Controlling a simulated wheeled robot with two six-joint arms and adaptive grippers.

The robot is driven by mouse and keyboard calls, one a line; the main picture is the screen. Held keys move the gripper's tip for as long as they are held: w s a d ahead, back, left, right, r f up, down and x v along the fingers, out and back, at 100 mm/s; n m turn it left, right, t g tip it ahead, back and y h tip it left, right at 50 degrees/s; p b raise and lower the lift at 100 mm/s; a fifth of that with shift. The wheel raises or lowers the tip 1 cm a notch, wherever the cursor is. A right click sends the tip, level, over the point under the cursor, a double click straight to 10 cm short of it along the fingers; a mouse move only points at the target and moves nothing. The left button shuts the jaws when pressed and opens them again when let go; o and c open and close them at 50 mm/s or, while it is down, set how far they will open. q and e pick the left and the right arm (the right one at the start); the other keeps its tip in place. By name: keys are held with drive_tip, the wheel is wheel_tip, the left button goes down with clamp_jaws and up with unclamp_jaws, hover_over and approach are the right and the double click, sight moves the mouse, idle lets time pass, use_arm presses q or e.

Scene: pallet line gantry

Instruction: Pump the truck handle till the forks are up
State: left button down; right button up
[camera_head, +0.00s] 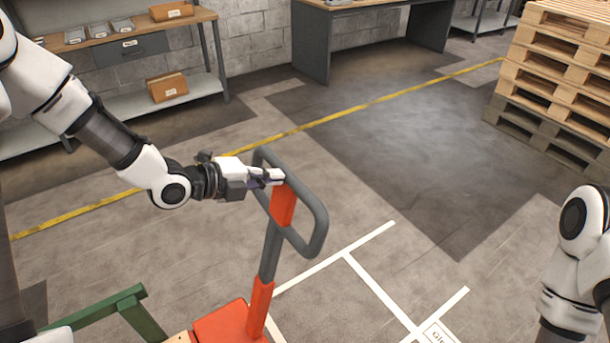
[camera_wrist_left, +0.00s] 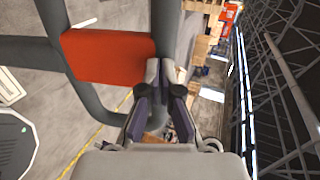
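The truck handle is a grey tube loop (camera_head: 318,225) with a red-orange plate (camera_head: 284,205), on a shaft (camera_head: 268,255) rising from the orange truck body (camera_head: 222,326). The shaft leans slightly. My left gripper (camera_head: 278,176) is at the loop's left side, by the top of the plate. In the left wrist view, the two fingers (camera_wrist_left: 166,70) lie over the grey bar (camera_wrist_left: 167,25), next to the red plate (camera_wrist_left: 108,56). Whether they clasp the bar is unclear. My right arm shows at the right edge; its gripper is out of view. The forks are not visible.
A green frame (camera_head: 110,308) stands left of the truck. Stacked wooden pallets (camera_head: 560,70) are at the far right. A workbench with boxes (camera_head: 130,45) and a grey table (camera_head: 350,8) stand at the back. Floor right of the handle is clear, with white lines (camera_head: 380,290).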

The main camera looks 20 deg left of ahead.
use_arm(q)
drive_tip(key=p+x, duration=0.1)
drive_tip(key=x, duration=0.8)
drive_tip(key=shift+d, duration=0.15)
drive_tip(key=shift+w+f, duration=0.1)
drive_tip(key=shift+f, duration=0.05)
